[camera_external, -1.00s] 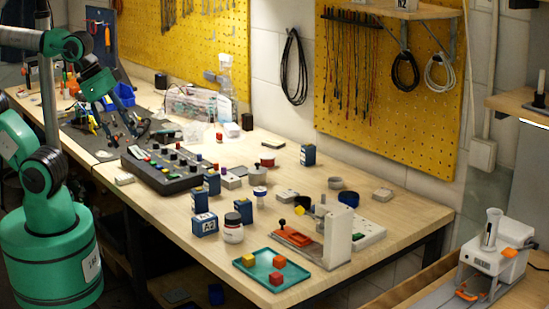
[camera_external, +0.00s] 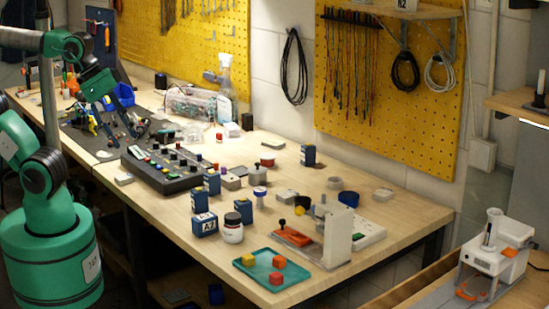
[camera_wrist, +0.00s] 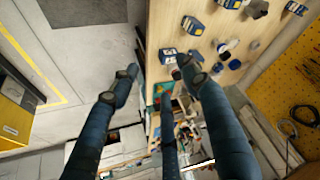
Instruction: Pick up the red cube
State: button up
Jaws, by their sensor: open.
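A red-orange cube (camera_external: 276,278) sits in the teal tray (camera_external: 262,282) at the near end of the bench in the external view. My gripper (camera_external: 122,128) is open and empty above the far left part of the bench, well away from the tray. In the wrist view my gripper (camera_wrist: 158,68) has its dark blue fingers spread. The red-orange cube cannot be made out clearly there.
Blue boxes (camera_external: 204,224) and a white jar (camera_external: 233,230) stand just behind the tray. A dark control panel (camera_external: 165,172) lies between my gripper and the tray. A white upright device (camera_external: 337,236) stands right of the tray. The bench's front edge is close to the tray.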

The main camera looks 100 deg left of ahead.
notch_tip(320, 180, up, 6)
jog(key=w+d+r+n+g+p, duration=0.1)
jog(key=w+d+r+n+p, duration=0.2)
jog(key=w, duration=0.4)
jog(key=w+d+r+n+g+p, duration=0.1)
jog(key=w+r+p, duration=0.25)
jog(key=w, duration=0.35)
jog(key=w+d+n+g+p, duration=0.1)
jog(key=w+d+n+p, duration=0.1)
jog(key=w+d, duration=0.35)
jog(key=w+d+n+p, duration=0.2)
jog(key=w+d, duration=0.1)
jog(key=w, duration=0.6)
jog(key=w+d+n+g+p, duration=0.1)
jog(key=w+d+n+p, duration=0.1)
jog(key=w+d, duration=0.35)
jog(key=w+d+f+n+g+p, duration=0.1)
jog(key=w+d+f+n+p, duration=0.15)
jog(key=w+d, duration=0.2)
jog(key=w+d+f+n+g+p, duration=0.1)
jog(key=w+d+f+p, duration=0.1)
jog(key=w+d+f, duration=0.3)
notch_tip(320, 180, down, 16)
jog(key=w+a, duration=0.1)
jog(key=w, duration=0.1)
jog(key=shift+r, duration=0.25)
jog(key=shift+f, duration=0.1)
